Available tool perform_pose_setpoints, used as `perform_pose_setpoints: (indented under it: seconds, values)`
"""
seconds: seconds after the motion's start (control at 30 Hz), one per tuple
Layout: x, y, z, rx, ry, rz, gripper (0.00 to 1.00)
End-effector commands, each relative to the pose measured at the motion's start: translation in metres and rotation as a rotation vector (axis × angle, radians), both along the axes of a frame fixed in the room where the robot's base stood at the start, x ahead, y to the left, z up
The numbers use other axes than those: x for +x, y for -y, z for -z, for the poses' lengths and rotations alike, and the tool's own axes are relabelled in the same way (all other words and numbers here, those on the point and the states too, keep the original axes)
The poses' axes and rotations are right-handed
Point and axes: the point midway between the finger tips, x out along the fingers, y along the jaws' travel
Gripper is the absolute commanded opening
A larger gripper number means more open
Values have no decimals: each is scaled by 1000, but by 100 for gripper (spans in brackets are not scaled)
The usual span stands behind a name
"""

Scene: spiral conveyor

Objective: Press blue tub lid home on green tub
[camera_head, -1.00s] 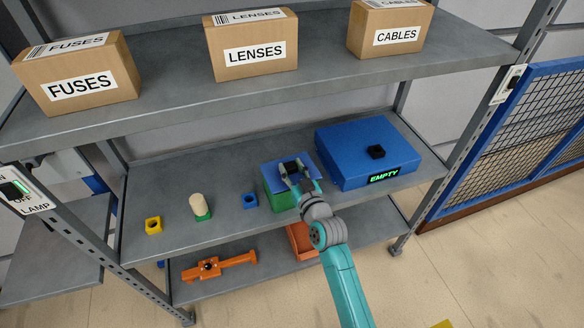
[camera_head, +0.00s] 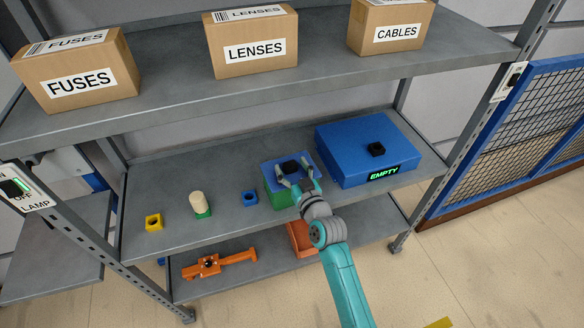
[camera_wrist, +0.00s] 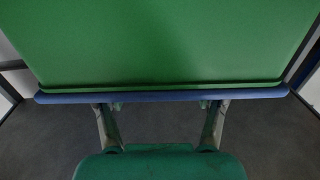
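The green tub (camera_head: 276,197) stands on the middle shelf, and its flat wall fills the top of the wrist view (camera_wrist: 165,40). The blue tub lid (camera_head: 271,171) with a black knob (camera_head: 290,167) lies on top of it. In the wrist view the lid's edge (camera_wrist: 160,96) shows as a thin blue strip along the tub's rim. I cannot tell whether it is fully seated. My gripper (camera_head: 297,176) is open, its fingers apart at the near side of the knob. Both fingers show in the wrist view (camera_wrist: 160,108) with nothing between them.
A blue box marked EMPTY (camera_head: 345,165) with a black knob stands close on the right. To the left are a small blue block (camera_head: 249,198), a cream cylinder on a green base (camera_head: 198,204) and a yellow block (camera_head: 153,222).

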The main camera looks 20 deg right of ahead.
Motion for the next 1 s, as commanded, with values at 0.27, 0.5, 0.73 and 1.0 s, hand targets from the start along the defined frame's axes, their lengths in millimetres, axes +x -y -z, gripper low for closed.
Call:
perform_pose_setpoints:
  seconds: [0.27, 0.5, 0.73, 1.0]
  values:
    - [-6, 1, 1, 0, -2, 0, 70]
    - [-41, 3, 2, 1, -3, 0, 70]
    - [-83, 7, 1, 0, -2, 1, 70]
    - [-114, 8, 1, 0, -2, 0, 70]
